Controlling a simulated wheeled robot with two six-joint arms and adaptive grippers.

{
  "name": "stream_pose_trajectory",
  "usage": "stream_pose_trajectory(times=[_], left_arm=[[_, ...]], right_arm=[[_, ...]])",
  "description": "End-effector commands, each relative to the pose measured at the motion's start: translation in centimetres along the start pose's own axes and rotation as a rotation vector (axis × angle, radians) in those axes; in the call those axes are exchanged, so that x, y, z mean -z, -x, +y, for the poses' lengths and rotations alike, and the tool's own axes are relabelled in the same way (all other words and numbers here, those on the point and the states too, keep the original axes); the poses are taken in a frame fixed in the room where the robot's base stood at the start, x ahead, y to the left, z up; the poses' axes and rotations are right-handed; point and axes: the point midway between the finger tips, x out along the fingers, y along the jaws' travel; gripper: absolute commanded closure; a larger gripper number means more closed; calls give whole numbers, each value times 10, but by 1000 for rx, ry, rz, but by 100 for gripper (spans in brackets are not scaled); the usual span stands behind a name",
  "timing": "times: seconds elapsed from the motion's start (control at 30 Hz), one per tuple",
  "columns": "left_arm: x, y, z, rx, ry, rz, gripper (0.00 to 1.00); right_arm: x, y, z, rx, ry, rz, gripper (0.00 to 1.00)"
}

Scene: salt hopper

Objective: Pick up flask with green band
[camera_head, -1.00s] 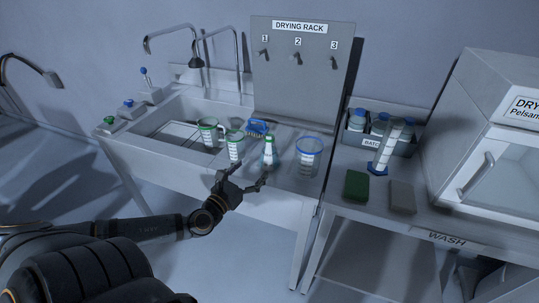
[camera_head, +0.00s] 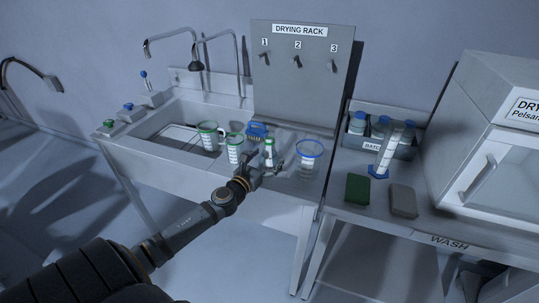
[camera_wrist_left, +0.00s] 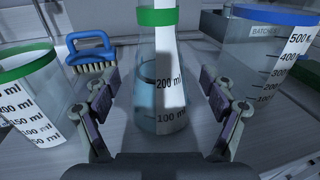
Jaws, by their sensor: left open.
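The flask with the green band (camera_head: 270,150) stands upright on the sink counter, partly hidden by my left gripper in the head view. In the left wrist view the flask (camera_wrist_left: 160,95) has a green band at its neck and printed volume marks. My left gripper (camera_head: 262,168) is open, and in the left wrist view its fingers (camera_wrist_left: 160,98) are on either side of the flask's lower body. Gaps show between the fingers and the glass. My right gripper is not in view.
A green-rimmed beaker (camera_head: 234,150) stands close left, with a green-rimmed jug (camera_head: 208,137) beyond. A blue-rimmed beaker (camera_head: 308,162) stands close right. A blue brush (camera_head: 257,130) lies behind. The drying rack (camera_head: 300,80) rises at the back.

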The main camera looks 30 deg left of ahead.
Motion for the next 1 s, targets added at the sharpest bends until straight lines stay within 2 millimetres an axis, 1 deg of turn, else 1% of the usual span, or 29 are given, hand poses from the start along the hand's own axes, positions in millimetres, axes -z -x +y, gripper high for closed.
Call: stream_pose_trajectory(times=[0.2, 0.7, 0.73, 0.93, 1.0], left_arm=[[1, -1, 0, 0, 0, 0, 16], [1, 0, 0, -1, 0, 1, 84], [0, 0, 0, 0, -1, -1, 87], [0, 0, 0, 0, -1, -1, 87], [-3, 0, 0, 0, -1, -1, 87]], right_arm=[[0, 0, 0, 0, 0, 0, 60], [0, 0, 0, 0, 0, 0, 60], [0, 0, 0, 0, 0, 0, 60], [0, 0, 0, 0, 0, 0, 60], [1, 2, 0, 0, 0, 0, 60]])
